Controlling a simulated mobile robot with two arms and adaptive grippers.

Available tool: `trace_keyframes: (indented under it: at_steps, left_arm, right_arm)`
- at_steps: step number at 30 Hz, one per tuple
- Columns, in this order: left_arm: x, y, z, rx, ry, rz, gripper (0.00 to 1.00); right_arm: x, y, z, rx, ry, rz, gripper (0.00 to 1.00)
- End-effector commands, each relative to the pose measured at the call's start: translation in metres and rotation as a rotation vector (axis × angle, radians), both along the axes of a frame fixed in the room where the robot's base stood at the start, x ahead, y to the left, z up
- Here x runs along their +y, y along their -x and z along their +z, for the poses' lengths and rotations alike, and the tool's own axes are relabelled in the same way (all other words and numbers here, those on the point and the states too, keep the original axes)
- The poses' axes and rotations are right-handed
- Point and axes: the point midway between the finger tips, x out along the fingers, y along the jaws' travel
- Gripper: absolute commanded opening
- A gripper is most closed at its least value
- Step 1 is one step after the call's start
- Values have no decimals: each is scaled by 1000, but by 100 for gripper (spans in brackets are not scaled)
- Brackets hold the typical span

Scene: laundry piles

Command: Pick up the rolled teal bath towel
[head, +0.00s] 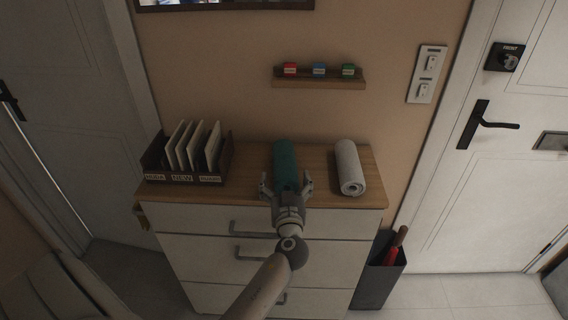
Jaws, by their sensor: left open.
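The rolled teal bath towel (285,158) lies on the wooden top of a white dresser, its length running from the wall toward the front edge. My left gripper (286,183) is open at the near end of the towel, with one finger on each side of it. Whether the fingers touch the towel cannot be told. The gripper hides the towel's near end. My right gripper is not in view.
A rolled light grey towel (349,168) lies to the right on the dresser top (318,180). A dark sorter (187,178) with upright white items stands at the left. A small shelf (320,83) with coloured blocks hangs above. A dark bin (378,278) stands on the floor.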

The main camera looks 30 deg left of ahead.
Motion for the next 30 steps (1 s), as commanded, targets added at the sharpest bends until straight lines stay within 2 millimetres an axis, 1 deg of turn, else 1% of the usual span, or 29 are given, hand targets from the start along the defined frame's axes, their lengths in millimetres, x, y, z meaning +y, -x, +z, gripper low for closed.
trace_keyframes:
  at_steps: [1,3,9,13,19,20,30]
  left_arm:
    - [4,-6,4,2,-4,1,90]
    - [9,-13,2,2,-5,1,90]
    - [20,-29,0,1,-3,0,90]
    - [23,-33,-2,1,-1,0,90]
    - [23,-33,-2,1,-1,0,90]
    - [23,-33,-2,1,-1,0,87]
    - [23,-32,-2,1,-1,0,43]
  right_arm:
    - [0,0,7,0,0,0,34]
    - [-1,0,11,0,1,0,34]
    - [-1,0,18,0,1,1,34]
    - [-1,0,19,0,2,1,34]
    - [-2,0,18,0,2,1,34]
    - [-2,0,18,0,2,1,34]
    - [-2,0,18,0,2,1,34]
